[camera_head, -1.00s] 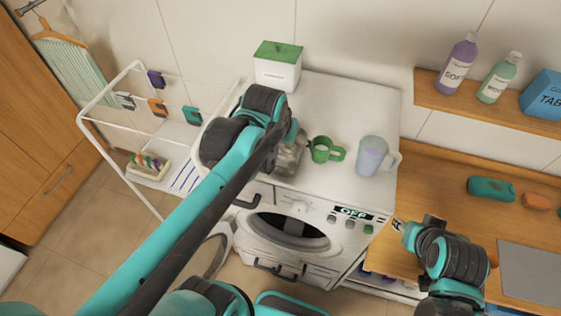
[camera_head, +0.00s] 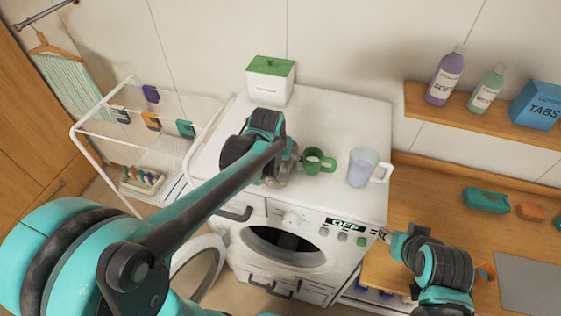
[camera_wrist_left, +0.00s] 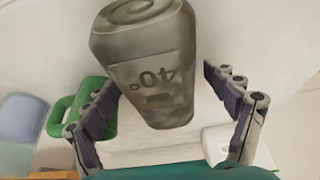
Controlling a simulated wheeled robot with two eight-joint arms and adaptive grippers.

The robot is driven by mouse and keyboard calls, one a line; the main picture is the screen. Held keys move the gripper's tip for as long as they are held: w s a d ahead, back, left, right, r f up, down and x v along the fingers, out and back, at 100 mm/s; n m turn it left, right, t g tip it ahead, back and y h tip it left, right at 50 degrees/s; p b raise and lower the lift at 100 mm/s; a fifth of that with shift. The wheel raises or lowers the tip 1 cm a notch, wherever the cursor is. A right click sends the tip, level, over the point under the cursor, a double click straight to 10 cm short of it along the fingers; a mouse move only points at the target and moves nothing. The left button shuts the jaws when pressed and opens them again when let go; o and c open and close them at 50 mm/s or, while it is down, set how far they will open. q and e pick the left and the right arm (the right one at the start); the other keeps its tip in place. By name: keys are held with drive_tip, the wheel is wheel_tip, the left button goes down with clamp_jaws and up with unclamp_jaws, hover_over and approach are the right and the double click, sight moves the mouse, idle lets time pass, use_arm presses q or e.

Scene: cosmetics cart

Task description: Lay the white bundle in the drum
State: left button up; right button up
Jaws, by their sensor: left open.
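A grey-white bundle (camera_wrist_left: 150,70) marked "40°" fills the middle of the left wrist view, with a rolled-looking end. My left gripper (camera_head: 282,172) is over the washing machine's top, its fingers spread on both sides of the bundle. I cannot tell whether they touch it. In the head view the gripper mostly hides the bundle. The drum (camera_head: 285,246) is a dark opening in the machine's front, below the gripper. Its round door (camera_head: 197,268) hangs open to the left. My right gripper (camera_head: 392,238) is near the wooden counter's left edge; its jaws are unclear.
A green mug (camera_head: 316,162) stands just right of my left gripper, with a pale jug (camera_head: 362,168) further right. A white box with a green lid (camera_head: 270,82) stands at the back. A drying rack (camera_head: 130,150) is left of the machine (camera_head: 345,115).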

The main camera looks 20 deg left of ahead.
use_arm(q)
drive_tip(key=shift+s, duration=0.1)
drive_tip(key=c, duration=1.5)
